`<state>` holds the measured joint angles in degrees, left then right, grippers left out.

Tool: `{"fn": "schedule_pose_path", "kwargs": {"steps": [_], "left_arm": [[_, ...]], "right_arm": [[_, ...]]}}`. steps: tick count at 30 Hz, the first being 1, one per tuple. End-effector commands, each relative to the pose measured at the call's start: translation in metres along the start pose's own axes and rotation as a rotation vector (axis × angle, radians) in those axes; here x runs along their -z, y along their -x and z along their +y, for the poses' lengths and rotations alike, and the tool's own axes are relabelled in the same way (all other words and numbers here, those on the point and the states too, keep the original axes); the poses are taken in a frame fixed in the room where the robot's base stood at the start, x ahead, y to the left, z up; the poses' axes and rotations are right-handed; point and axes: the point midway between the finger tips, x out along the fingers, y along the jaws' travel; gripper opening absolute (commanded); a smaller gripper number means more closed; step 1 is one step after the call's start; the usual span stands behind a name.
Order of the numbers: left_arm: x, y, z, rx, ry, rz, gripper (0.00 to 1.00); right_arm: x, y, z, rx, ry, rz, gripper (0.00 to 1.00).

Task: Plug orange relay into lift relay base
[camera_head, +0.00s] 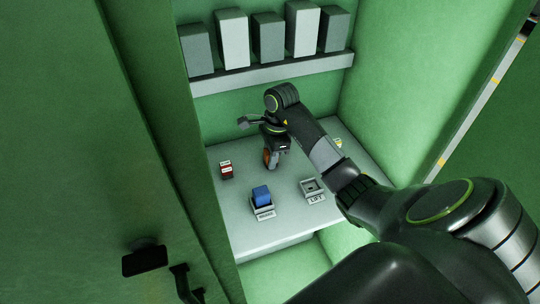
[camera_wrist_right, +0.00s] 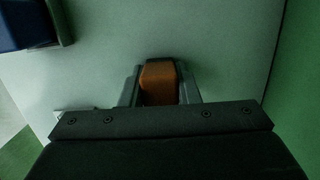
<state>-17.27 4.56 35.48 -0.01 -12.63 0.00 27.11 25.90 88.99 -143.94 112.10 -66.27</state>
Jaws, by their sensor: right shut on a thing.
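The orange relay (camera_head: 267,158) is between the fingers of my right gripper (camera_head: 269,156), over the shelf surface at the back middle in the head view. In the right wrist view the orange relay (camera_wrist_right: 159,83) sits between the two fingertips, and the gripper is shut on it. The lift relay base (camera_head: 312,187) is a grey socket labelled LIFT, empty, at the right front of the shelf. The held relay is apart from it, behind and to its left. My left gripper does not show.
A blue relay (camera_head: 262,195) stands in another labelled base (camera_head: 263,212) left of the lift base. A red block (camera_head: 226,169) lies at the left. A yellow item (camera_head: 338,142) is partly hidden at the right. Several grey boxes (camera_head: 268,38) line the upper ledge. Green walls close both sides.

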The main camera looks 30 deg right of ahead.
Motion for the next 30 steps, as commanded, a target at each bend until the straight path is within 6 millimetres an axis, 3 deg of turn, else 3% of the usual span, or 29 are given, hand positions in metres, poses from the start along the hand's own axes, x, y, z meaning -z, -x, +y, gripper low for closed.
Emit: {"fn": "schedule_pose_path", "kwargs": {"steps": [24, 30], "left_arm": [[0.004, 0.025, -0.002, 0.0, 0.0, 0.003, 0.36], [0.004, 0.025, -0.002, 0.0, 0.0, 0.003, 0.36]], "right_arm": [[-0.007, 0.048, -0.001, 0.002, 0.0, 0.0, 0.06], [-0.007, 0.049, 0.0, 0.001, 0.001, 0.0, 0.06]]}}
